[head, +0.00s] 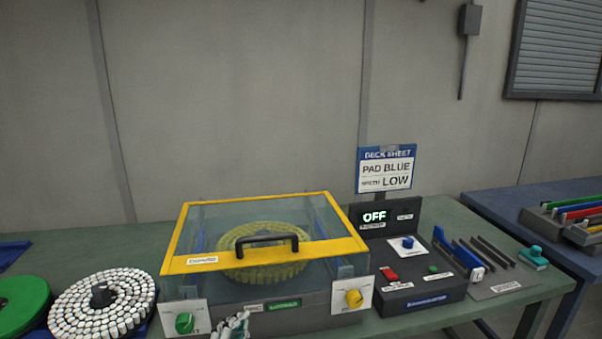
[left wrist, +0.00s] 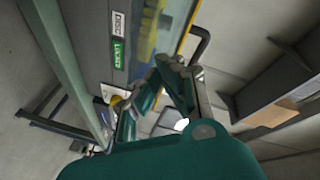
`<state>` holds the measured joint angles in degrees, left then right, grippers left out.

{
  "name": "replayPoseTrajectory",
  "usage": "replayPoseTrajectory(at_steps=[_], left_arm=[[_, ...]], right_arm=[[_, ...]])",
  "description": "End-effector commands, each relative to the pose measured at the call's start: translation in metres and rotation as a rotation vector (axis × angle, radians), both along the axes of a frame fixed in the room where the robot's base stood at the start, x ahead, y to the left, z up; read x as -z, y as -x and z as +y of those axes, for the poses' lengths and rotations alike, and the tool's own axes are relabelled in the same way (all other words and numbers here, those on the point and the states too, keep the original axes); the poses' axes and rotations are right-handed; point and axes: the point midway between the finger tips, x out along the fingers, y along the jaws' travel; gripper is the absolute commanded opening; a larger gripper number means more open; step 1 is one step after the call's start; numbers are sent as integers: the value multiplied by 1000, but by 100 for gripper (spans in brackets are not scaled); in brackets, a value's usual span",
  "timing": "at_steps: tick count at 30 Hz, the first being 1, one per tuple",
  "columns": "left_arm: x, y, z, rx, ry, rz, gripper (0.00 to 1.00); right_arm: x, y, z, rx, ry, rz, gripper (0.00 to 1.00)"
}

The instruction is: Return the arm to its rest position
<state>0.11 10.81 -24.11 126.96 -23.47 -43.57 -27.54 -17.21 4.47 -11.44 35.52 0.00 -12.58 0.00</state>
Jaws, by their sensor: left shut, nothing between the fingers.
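My left gripper (head: 234,326) shows at the bottom edge of the head view, in front of the clear-lidded machine (head: 175,258) and between its green and yellow knobs. Its fingers also show in the left wrist view (left wrist: 163,72), shut with nothing between them. Most of my left arm is below the head view. The machine's yellow-framed lid is down, with a black handle (head: 266,239) on top. My right gripper is in neither view.
A control box (head: 425,289) with a display reading OFF stands right of the machine. A round rack of white vials (head: 102,303) and a green disc (head: 22,303) are at the left. A blue table (head: 530,200) stands at the right.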

Motion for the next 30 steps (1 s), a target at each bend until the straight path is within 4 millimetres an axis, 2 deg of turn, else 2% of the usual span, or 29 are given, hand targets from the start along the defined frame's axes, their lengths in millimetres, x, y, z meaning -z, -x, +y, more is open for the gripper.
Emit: replayPoseTrajectory(at_steps=[1,3,6,9,15,23,24,30], left_arm=[[35,18,16,-54,88,139,0],[76,46,35,-134,202,318,0],[123,90,55,-244,333,536,0],[155,130,67,-337,424,700,0],[190,197,81,-484,537,936,0],[212,274,91,-653,630,1171,0],[226,267,89,-649,625,1168,0],[280,255,87,-651,614,1186,0]], right_arm=[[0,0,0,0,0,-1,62],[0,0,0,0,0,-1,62],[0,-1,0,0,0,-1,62],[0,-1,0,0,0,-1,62],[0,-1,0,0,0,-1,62],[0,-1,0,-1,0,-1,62],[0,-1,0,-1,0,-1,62],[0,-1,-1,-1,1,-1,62]])
